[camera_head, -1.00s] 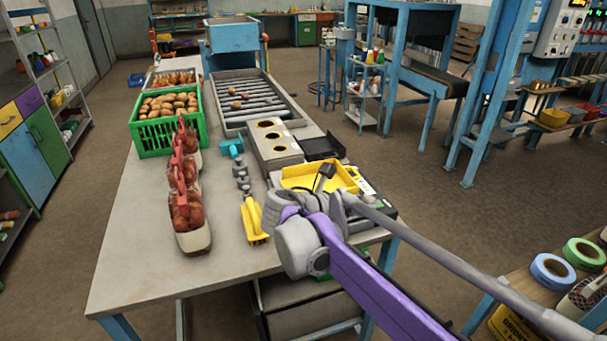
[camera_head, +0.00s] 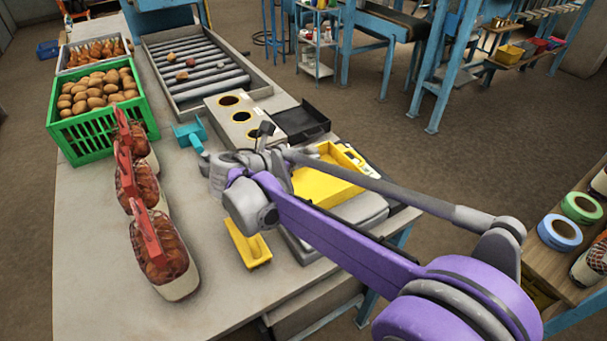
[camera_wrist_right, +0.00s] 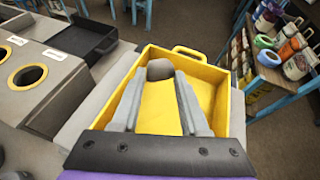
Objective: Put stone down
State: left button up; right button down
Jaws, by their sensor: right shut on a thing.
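In the right wrist view a dark grey-brown rounded stone (camera_wrist_right: 160,69) sits between the tips of my right gripper (camera_wrist_right: 160,78), which is shut on it. Behind the fingers is a yellow tray (camera_wrist_right: 222,78) with a handle at its far side. The stone overlaps the tray in this view; its height above the tray floor is hard to tell. In the head view the yellow tray (camera_head: 328,187) is partly hidden by my right arm, and the stone cannot be made out clearly. My left gripper is not in view.
A grey box with round holes (camera_head: 237,118) and a black tray (camera_head: 303,122) stand behind the yellow tray. A yellow scoop (camera_head: 247,246), netted sacks (camera_head: 163,258) and a green crate of potatoes (camera_head: 92,140) lie to the left. The table's front is clear.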

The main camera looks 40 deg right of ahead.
aim_at(304, 182)
jog(key=shift+s+f, duration=0.1)
jog(key=shift+f, duration=3.15)
jog(key=shift+f+b, duration=0.1)
jog(key=shift+b, duration=0.2)
jog(key=shift+c, duration=2.1)
grip_release()
jog(key=v, duration=1.2)
